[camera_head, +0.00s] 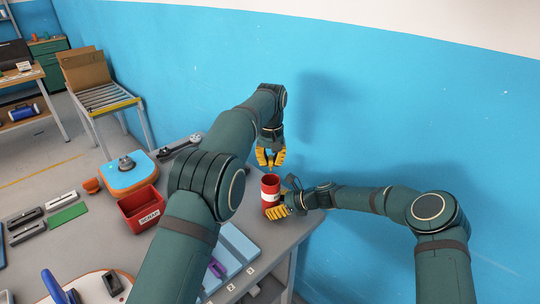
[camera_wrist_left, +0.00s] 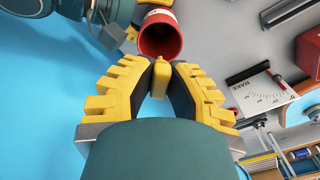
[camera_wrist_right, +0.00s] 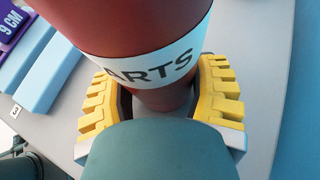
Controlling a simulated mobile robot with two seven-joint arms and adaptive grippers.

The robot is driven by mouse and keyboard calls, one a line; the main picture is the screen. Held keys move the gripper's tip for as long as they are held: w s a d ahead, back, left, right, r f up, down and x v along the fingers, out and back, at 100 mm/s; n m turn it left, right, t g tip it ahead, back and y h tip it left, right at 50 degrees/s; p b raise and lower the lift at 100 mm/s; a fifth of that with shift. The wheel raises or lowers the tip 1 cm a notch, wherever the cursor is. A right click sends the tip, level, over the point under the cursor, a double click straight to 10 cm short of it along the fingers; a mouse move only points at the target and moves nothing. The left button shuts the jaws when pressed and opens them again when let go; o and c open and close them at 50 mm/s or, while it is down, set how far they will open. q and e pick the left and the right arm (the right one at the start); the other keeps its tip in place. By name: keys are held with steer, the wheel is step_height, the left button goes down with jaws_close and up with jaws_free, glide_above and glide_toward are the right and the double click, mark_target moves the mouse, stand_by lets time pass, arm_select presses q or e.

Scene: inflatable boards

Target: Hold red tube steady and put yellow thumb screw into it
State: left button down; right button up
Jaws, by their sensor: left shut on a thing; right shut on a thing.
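The red tube (camera_head: 269,187) with a white label stands upright near the right edge of the table. My right gripper (camera_head: 282,211) is shut on its lower part. In the right wrist view the tube (camera_wrist_right: 135,30) sits between both fingers, its label partly reading "ARTS". My left gripper (camera_head: 270,160) is above the tube, pointing down. In the left wrist view its fingertips are shut on the small yellow thumb screw (camera_wrist_left: 161,78). The tube's open mouth (camera_wrist_left: 160,38) shows just beyond the screw, which appears apart from it. In the head view the screw is hard to make out.
A red bin (camera_head: 141,208) with a label stands left of the tube. Light blue blocks (camera_head: 238,243) and a purple piece (camera_head: 217,268) lie in front. An orange-and-blue board (camera_head: 129,175) lies farther back. A blue wall (camera_head: 390,100) rises close behind and right of the arms.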

mark_target(271, 157)
arm_select(q)
steer(key=shift+f, duration=2.4)
steer(key=c, duration=0.9)
jaws_free()
steer(key=shift+c, duration=0.2)
steer(key=shift+r, duration=0.1)
step_height(271, 157, up, 12)
steer(key=shift+f, duration=0.1)
